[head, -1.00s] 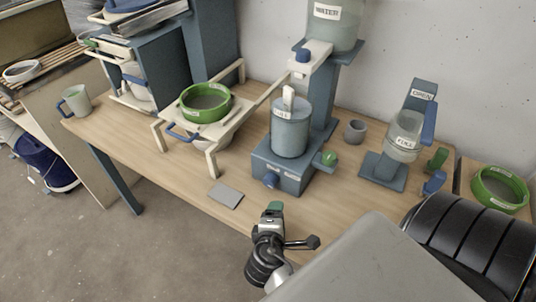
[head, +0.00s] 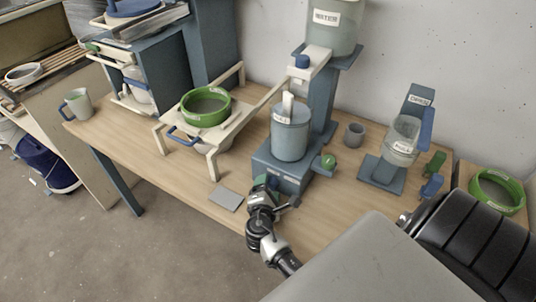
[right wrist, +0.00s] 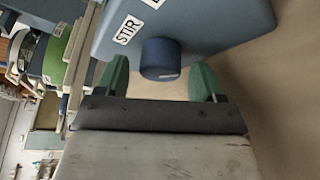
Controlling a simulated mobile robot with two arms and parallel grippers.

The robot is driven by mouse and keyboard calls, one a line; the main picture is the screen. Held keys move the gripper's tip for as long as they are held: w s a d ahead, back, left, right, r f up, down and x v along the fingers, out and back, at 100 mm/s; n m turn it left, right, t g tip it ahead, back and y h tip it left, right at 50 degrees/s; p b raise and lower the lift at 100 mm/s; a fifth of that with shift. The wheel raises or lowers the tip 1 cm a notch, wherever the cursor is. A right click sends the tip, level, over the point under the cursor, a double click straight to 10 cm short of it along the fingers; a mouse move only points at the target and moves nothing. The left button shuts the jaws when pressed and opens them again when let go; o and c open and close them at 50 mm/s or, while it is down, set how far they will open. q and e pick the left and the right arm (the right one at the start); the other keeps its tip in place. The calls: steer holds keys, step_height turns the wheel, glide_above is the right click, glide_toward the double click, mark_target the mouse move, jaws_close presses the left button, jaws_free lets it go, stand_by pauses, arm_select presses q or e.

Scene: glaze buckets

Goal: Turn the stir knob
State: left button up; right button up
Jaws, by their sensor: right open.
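The stir knob (right wrist: 161,58) is a short dark blue cylinder on the front of the blue-grey mixer base (right wrist: 215,22), beside a STIR label (right wrist: 127,30). In the head view the knob is largely hidden behind my right gripper (head: 266,186), at the front of the mixer base (head: 298,178). In the right wrist view my right gripper (right wrist: 160,80) is open, with one green finger on each side of the knob. I see space between the knob and both fingers. My left gripper is not in view.
A flat grey tile (head: 226,198) lies on the table left of my gripper.

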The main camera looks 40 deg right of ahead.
steer(key=shift+w+d, duration=0.2)
steer(key=shift+f, duration=0.1)
